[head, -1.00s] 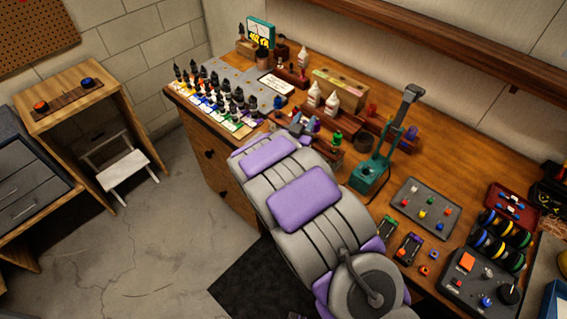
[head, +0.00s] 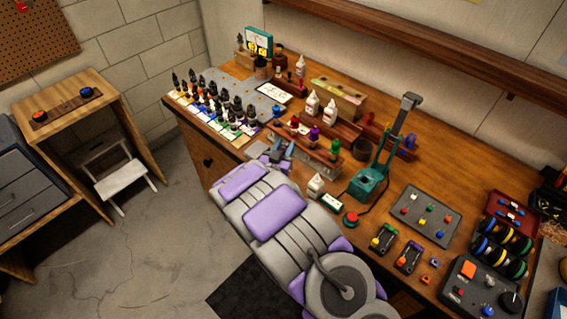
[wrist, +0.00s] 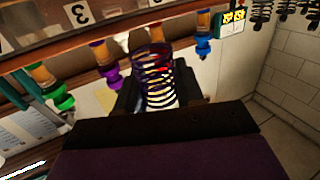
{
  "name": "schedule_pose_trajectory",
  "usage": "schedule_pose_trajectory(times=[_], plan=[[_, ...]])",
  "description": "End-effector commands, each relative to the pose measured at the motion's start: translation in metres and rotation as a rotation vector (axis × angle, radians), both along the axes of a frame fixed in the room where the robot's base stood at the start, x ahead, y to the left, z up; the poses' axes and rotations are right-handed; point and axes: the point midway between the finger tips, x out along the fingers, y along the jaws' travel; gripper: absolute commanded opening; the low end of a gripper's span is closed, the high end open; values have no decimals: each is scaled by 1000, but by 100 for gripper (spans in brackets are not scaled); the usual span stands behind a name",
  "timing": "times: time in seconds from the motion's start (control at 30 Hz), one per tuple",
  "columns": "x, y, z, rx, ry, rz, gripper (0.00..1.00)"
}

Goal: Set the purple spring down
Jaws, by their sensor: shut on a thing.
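My gripper (head: 278,156) is low at the front edge of the workbench, beside a wooden rack. In the wrist view my gripper (wrist: 158,92) has its dark fingers shut on a coil spring (wrist: 156,78), which stands between them. Its coils show purple, pale and dark bands in this light, so its colour is hard to confirm. In the head view the spring is too small to make out. Whether it touches any surface cannot be told.
The wooden rack (head: 312,152) holds blue, red, purple and green capped parts.

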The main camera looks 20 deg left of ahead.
Motion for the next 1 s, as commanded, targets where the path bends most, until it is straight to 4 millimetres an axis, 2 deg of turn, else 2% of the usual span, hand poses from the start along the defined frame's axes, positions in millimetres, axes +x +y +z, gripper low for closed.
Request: schedule_pose_trajectory(times=[0.03, 0.1, 0.27, 0.43, 1.0], plan=[[0, 0, -13, -3, 3, 0, 9], [0, 0, -23, -1, 3, 0, 9], [0, 0, -33, 2, 0, -1, 9], [0, -1, -57, -1, 2, -2, 9], [0, -1, -68, 1, -1, -1, 9]])
